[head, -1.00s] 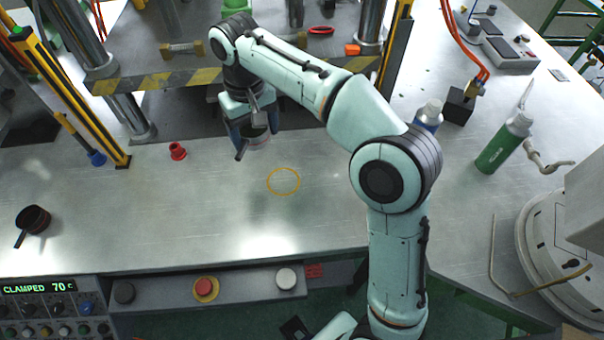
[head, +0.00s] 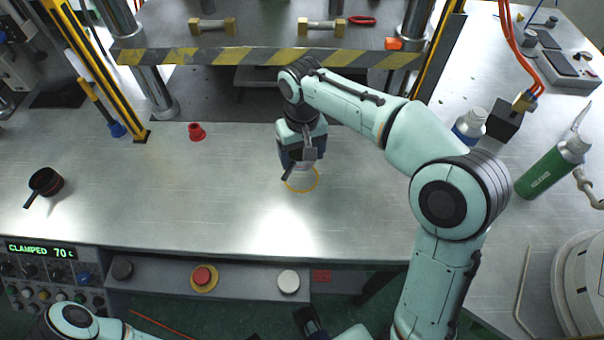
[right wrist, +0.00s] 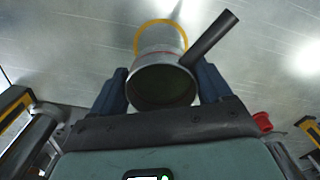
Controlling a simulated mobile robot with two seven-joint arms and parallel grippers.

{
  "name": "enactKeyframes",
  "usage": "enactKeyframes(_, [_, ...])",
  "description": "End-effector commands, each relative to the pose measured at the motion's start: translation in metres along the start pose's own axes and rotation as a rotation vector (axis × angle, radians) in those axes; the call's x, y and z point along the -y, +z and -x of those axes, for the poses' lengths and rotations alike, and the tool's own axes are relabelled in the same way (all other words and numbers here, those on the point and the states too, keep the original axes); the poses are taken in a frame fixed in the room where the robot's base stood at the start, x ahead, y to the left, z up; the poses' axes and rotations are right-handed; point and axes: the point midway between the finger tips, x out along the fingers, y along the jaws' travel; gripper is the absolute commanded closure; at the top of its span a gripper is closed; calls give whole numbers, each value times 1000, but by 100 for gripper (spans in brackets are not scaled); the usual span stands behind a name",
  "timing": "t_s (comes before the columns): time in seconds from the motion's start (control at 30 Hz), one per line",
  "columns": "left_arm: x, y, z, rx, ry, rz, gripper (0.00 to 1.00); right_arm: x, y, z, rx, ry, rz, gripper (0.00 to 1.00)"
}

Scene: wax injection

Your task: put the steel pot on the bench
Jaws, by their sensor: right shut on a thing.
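The steel pot (right wrist: 160,75), a small grey cylinder with a dark side handle (right wrist: 212,38), is between the fingers of my right gripper (right wrist: 162,92). In the head view my right gripper (head: 302,158) points down over the bench (head: 215,190) and hides most of the pot. A thin yellow ring (head: 304,190) is marked on the bench directly under the pot. The right wrist view shows the ring's arc around the pot's far end. I cannot tell whether the pot touches the bench. My left gripper does not show clearly in any view.
A small dark pan (head: 46,182) and a red fitting (head: 196,131) stand on the bench to the left. A striped press plate (head: 260,57) lies behind. A blue-labelled bottle (head: 469,127), a black block (head: 503,120) and a green bottle (head: 552,168) stand right.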

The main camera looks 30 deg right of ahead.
Motion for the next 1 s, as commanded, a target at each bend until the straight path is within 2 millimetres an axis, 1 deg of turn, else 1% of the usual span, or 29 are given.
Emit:
enactKeyframes(0.03, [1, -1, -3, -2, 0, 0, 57, 0, 0, -12, 3, 1, 0, 58])
enactKeyframes(0.1, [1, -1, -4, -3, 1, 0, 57, 0, 0, -22, 1, 0, 0, 58])
enactKeyframes(0.27, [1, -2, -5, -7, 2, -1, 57, 0, 0, -34, -1, 0, -1, 58])
enactKeyframes(0.43, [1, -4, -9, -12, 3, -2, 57, 0, 0, -60, 2, 1, -1, 58])
enactKeyframes(0.53, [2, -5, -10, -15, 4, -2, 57, 0, 0, -72, 1, 0, -1, 58])
enactKeyframes(0.6, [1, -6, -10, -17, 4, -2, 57, 0, 0, -75, -1, 0, -1, 58])
enactKeyframes(0.83, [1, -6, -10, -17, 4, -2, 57, 0, 0, -74, -2, 0, -1, 58])
enactKeyframes(0.97, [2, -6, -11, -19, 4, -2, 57, 0, 0, -78, -1, 0, 0, 58])
enactKeyframes(1.0, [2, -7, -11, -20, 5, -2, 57, 0, 0, -78, 0, 0, 0, 19])
